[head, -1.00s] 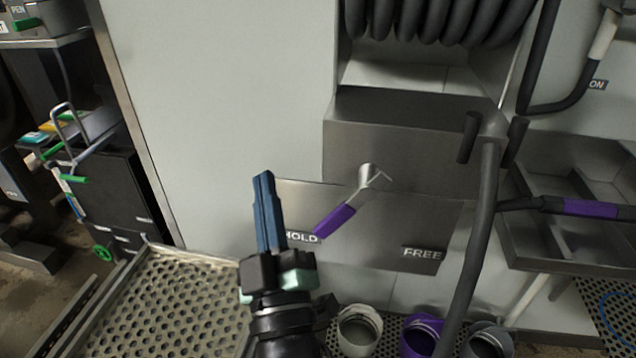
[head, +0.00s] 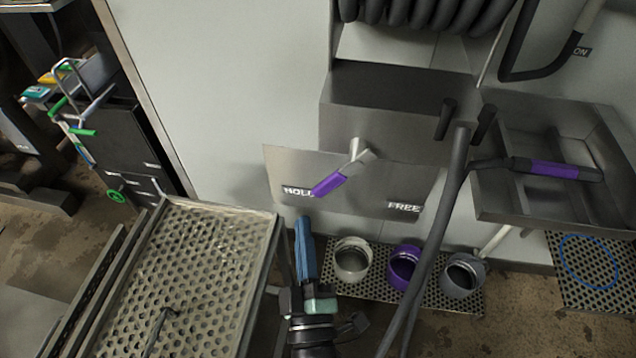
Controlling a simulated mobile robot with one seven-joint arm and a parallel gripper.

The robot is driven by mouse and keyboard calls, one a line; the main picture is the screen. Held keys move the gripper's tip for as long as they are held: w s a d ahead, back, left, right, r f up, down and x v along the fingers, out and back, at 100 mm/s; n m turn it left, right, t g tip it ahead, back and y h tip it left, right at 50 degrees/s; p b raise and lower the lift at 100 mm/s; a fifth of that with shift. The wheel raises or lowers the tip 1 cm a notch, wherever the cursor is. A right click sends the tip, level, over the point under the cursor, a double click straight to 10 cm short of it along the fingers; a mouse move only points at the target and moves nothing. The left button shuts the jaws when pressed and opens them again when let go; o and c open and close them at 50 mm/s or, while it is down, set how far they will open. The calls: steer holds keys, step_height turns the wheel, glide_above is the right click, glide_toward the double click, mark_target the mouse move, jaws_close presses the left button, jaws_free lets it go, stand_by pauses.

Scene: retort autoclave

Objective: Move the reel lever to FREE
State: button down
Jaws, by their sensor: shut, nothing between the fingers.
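The reel lever (head: 331,184) has a purple grip and a metal hub on a steel plate (head: 360,198). Its grip points down and left, with its end beside the HOLD label (head: 297,191). The FREE label (head: 403,207) is on the right part of the same plate. My gripper (head: 303,222) points up in the picture with its blue fingers together and nothing between them. Its tips appear just below the HOLD label and the lever's end, apart from the grip.
A black hose (head: 440,225) hangs right of the plate. A steel tray (head: 575,205) holds a purple-banded nozzle (head: 552,169). Below are a white pot (head: 352,262), a purple pot (head: 403,270) and a grey pot (head: 464,275). A perforated table (head: 215,235) stands at left.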

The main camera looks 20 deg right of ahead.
mark_target(318, 189)
steer(key=p+x, duration=0.2)
steer(key=x, duration=0.8)
steer(key=shift+s+d+f+p, duration=0.2)
steer(key=shift+s+d+f, duration=0.3)
steer(key=shift+d, duration=0.2)
steer(key=shift+s+d+f+p, duration=0.2)
steer(key=shift+s+d+f, duration=0.2)
steer(key=shift+d+f, duration=0.25)
